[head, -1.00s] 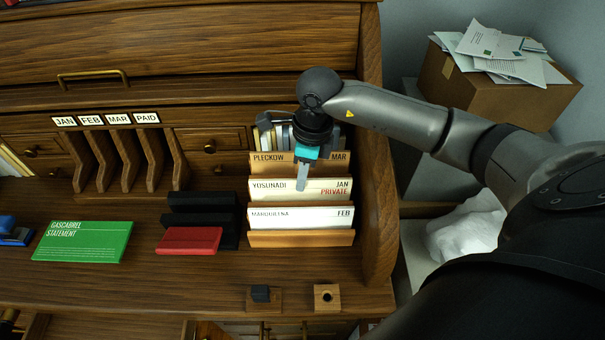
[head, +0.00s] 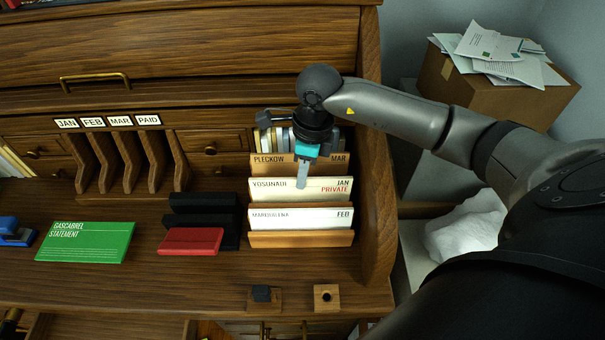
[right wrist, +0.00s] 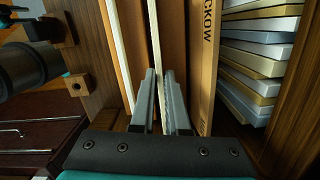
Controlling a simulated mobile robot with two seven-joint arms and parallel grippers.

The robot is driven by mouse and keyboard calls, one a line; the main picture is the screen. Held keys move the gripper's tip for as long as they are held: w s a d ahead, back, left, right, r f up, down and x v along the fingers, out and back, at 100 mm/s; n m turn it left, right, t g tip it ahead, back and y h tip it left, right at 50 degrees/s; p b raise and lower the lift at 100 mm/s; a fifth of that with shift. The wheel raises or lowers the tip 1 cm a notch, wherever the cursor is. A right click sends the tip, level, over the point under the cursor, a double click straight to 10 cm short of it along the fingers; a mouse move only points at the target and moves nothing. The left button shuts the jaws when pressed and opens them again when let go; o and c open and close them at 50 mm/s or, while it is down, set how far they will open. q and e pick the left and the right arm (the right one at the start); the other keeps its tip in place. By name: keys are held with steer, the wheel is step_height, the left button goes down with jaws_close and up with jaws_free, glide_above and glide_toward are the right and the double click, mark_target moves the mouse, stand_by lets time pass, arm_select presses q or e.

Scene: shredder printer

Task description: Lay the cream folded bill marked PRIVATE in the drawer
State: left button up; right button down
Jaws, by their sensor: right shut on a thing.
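The cream bill marked YOSUNADI, JAN and PRIVATE (head: 325,188) stands upright in the middle slot of a wooden rack. My right gripper (head: 302,183) reaches down from above and is shut on its upper edge. In the right wrist view the two fingers (right wrist: 163,103) sit on either side of the thin edge of the bill (right wrist: 154,35). Small closed drawers with round knobs show at the back, one of them behind the black stand (head: 212,140). At the bottom edge lower drawer parts show only in part. My left gripper is out of view.
The MARGUEENA bill marked FEB (head: 300,222) stands in front and the PLECKOW one marked MAR (head: 270,166) behind. A green statement (head: 85,242), a red pad (head: 190,241) and two small blocks lie on the desk. The desk's right side panel (head: 376,200) is close.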

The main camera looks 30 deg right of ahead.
steer(key=shift+w+d+r, duration=0.2)
steer(key=shift+w+r, duration=0.05)
steer(key=shift+r, duration=0.35)
steer(key=shift+s+a+r+p, duration=0.1)
steer(key=shift+r+p, duration=2.5)
steer(key=shift+r, duration=0.75)
